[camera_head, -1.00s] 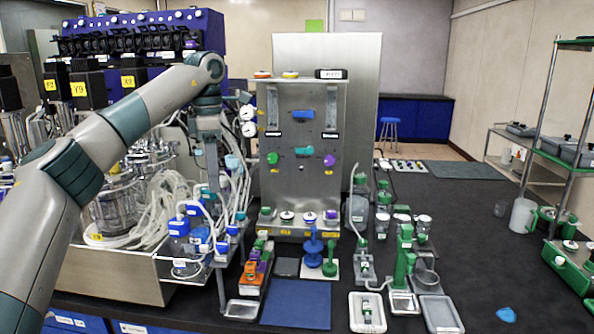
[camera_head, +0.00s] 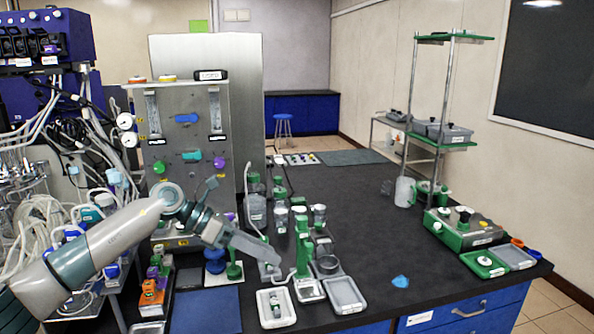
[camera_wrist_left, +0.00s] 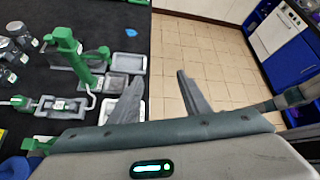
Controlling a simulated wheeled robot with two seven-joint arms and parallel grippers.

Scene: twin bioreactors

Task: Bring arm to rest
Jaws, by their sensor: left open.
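My left arm (camera_head: 110,240) comes in from the left and reaches low over the front of the bench. My left gripper (camera_head: 262,252) points right and downward, in front of the green-handled apparatus, seen nearly edge-on. In the left wrist view its two fingers (camera_wrist_left: 160,92) are spread apart with nothing between them. One finger overlaps the small trays in that view, and the other is over the tiled floor. My right gripper is not in view.
A green pump stand (camera_head: 303,250) and a white-rimmed tray (camera_head: 276,308) are close to the gripper. A steel control panel (camera_head: 185,130) stands behind the arm. The dark bench top (camera_head: 365,225) is mostly clear toward the right. Tiled floor (camera_wrist_left: 225,60) lies beyond its edge.

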